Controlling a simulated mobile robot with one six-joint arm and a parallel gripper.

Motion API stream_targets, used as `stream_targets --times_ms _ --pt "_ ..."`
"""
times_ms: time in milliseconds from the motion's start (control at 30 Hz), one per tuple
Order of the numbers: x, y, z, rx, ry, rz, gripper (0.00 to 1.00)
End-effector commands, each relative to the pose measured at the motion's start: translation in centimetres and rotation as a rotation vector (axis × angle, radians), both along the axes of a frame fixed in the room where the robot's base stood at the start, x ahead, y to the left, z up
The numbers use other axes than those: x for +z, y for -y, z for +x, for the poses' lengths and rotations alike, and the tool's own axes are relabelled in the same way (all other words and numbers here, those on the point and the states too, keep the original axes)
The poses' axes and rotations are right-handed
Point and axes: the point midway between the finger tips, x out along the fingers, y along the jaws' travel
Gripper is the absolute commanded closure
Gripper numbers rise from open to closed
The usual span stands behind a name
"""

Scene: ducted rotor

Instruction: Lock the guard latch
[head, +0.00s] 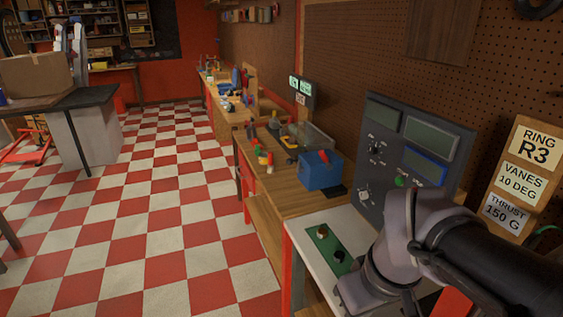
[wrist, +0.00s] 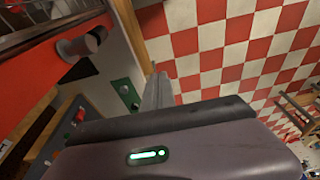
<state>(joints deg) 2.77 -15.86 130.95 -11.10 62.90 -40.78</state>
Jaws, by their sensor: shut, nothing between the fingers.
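My gripper (wrist: 156,78) shows in the wrist view as narrow grey fingers, closed together and empty, beyond its dark body with a green light. The fingers point over the bench edge and touch nothing that I can see. In the head view my arm covers the lower right and the fingertips are hidden. I cannot identify the guard latch for sure. A grey cylindrical knob (wrist: 82,46) stands out by a red panel (wrist: 40,75) at the left of the wrist view, apart from my fingers.
A green plate (head: 335,250) with two round knobs lies on the white bench top; it also shows in the wrist view (wrist: 126,93). Behind it stand a grey control panel (head: 398,112) and a blue box (head: 320,174). A label board (head: 517,175) is at right.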

Motion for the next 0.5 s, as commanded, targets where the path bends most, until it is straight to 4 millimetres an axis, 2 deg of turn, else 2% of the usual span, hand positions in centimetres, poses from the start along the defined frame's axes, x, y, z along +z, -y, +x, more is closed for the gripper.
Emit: stream_targets --times_ms 33,133,200,300,500 --pt "-4.0 -0.9 -1.9 -0.155 0.075 0.063 1.00" --pt "-6.1 -2.4 -4.6 -0.434 0.168 0.206 1.00" --pt "-6.9 -3.0 -5.8 -0.554 0.202 0.282 1.00" --pt "-7.1 -3.3 -6.5 -0.637 0.220 0.336 1.00" --pt "-6.6 -3.3 -6.5 -0.650 0.220 0.344 1.00"
